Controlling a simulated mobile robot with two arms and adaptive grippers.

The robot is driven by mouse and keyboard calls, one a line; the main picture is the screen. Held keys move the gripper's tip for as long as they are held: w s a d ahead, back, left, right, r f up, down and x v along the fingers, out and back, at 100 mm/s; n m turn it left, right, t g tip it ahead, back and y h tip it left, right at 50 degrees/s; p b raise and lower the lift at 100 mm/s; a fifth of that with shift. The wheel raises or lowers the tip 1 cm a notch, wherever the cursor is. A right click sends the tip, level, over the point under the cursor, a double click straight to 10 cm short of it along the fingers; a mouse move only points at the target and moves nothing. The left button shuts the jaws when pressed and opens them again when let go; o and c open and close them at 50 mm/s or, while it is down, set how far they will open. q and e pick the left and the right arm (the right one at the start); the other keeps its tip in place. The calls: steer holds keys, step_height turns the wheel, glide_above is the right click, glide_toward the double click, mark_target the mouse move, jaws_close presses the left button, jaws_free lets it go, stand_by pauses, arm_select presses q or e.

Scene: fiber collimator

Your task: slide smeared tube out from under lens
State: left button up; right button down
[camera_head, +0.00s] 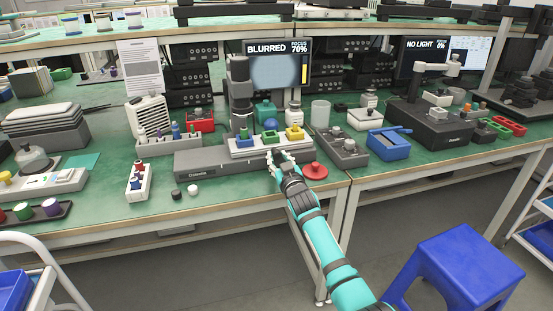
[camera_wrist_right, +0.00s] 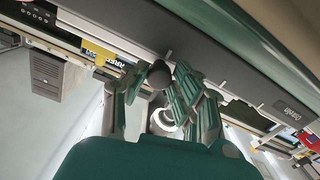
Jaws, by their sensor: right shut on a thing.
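A dark upright lens column (camera_head: 239,90) stands at the back of a long grey instrument base (camera_head: 203,163). I cannot tell which piece is the smeared tube. My right gripper (camera_head: 276,158) is at the front of the carriage. In the right wrist view its green fingers close on a dark round knob (camera_wrist_right: 160,75) in front of the grey base; a white ring (camera_wrist_right: 163,121) shows beside it. My left gripper is out of view.
The screen (camera_head: 276,68) behind reads BLURRED, focus 70%. A red round piece (camera_head: 315,171) lies right of my gripper. A grey tray (camera_head: 343,148) and blue box (camera_head: 388,143) stand further right. Small caps (camera_head: 185,191) lie on the front left table.

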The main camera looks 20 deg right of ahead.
steer(key=shift+d, duration=0.25)
steer(key=c, duration=1)
jaws_free()
steer(key=shift+d, duration=0.15)
steer(key=shift+c, duration=0.2)
steer(key=shift+s+f, duration=0.1)
steer(key=shift+s, duration=0.1)
steer(key=s, duration=1.1)
steer(key=shift+s, duration=0.35)
